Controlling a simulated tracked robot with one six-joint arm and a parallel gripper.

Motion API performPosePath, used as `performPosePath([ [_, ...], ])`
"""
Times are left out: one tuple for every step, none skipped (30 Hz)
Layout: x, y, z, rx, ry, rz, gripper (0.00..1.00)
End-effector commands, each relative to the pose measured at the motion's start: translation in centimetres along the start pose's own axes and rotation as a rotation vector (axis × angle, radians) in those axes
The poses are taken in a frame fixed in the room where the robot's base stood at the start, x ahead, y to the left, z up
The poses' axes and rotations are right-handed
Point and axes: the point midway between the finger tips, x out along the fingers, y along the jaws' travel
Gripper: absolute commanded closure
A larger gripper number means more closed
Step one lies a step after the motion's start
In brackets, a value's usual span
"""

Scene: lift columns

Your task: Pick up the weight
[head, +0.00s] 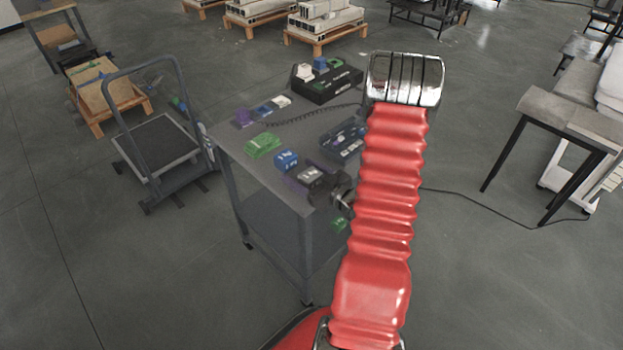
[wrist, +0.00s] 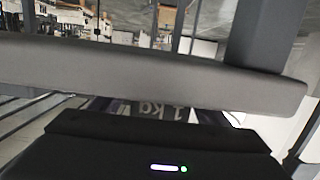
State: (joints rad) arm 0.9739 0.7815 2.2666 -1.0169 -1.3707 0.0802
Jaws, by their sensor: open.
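Several coloured weights stand on a grey cart (head: 225,137), among them a green one (head: 262,145) and a blue one (head: 286,160). A dark purple weight with a pale label (head: 310,175) is near the cart's front corner. The wrist view is upside down and shows a weight marked "1 kg" (wrist: 160,110), partly hidden between the cart edge and my gripper's dark housing. My gripper (head: 322,184) is open, at the front corner close around or beside the purple weight. The fingertips are unclear, so I cannot tell if they touch it.
A black case (head: 327,84) and a dark tray of small items (head: 343,138) are on the cart. A purple block (head: 243,118) lies at its left edge. A platform trolley (head: 158,145) stands left; a bench (head: 570,118) stands right. The floor between is mostly open.

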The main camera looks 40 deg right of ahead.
Motion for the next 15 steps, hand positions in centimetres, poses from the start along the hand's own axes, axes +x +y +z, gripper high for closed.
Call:
performPosePath([
  [-0.01, 0.0, 0.0, 0.0, 0.0, 0.0, 0.31],
  [-0.02, -0.01, 0.0, 0.0, 0.0, 0.0, 0.31],
  [-0.02, -0.01, -0.01, 0.0, 0.0, 0.0, 0.31],
  [-0.02, -0.01, -0.01, 0.0, 0.0, 0.0, 0.31],
  [-0.02, -0.02, -0.01, 0.0, 0.0, 0.0, 0.31],
  [-0.02, -0.02, -0.01, 0.0, 0.0, 0.0, 0.31],
  [-0.02, -0.02, -0.01, 0.0, 0.0, 0.0, 0.31],
  [-0.02, -0.02, -0.02, 0.0, 0.0, -0.001, 0.31],
  [-0.03, -0.03, -0.01, 0.0, 0.0, -0.001, 0.31],
  [-0.03, -0.03, -0.02, 0.0, 0.0, -0.001, 0.31],
  [-0.03, -0.03, -0.02, 0.0, 0.0, -0.001, 0.31],
  [-0.03, -0.03, -0.02, 0.0, 0.0, -0.001, 0.33],
  [-0.03, -0.03, -0.02, 0.0, 0.0, -0.001, 0.35],
  [-0.03, -0.03, -0.02, 0.0, 0.0, -0.001, 0.38],
  [-0.03, -0.03, -0.02, 0.0, 0.0, -0.001, 0.4],
])
